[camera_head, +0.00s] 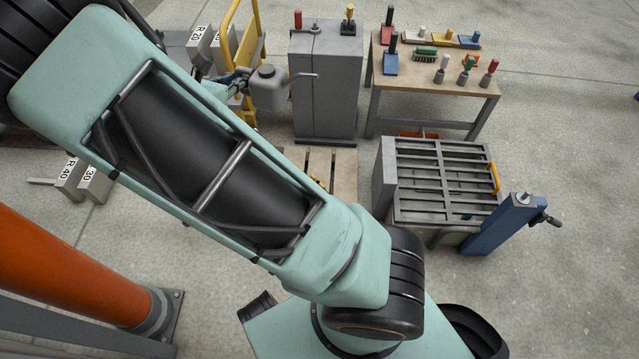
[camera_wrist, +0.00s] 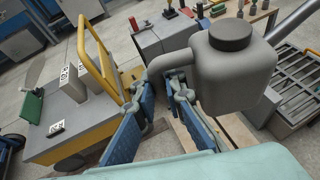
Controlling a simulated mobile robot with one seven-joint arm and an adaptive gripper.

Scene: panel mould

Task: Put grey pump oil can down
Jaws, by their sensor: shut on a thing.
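The grey pump oil can (camera_head: 268,92) has a round body, a dark cap and a long thin spout pointing right in the head view. It hangs in the air and also fills the upper right of the wrist view (camera_wrist: 235,75). My gripper (camera_head: 236,82) is at the can's left side. In the wrist view its blue-padded fingers (camera_wrist: 157,100) are shut around the curved grey handle of the can. The can looks roughly upright. What is directly under it is partly hidden by my arm and the can.
A grey cabinet (camera_head: 325,85) with small tools on top stands behind the can. A wooden workbench (camera_head: 425,77) with several handled tools is to its right. A wooden pallet (camera_head: 345,165), a slatted grate box (camera_head: 440,195) and a blue post (camera_head: 495,228) are nearer. A yellow rail (camera_head: 255,20) rises left.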

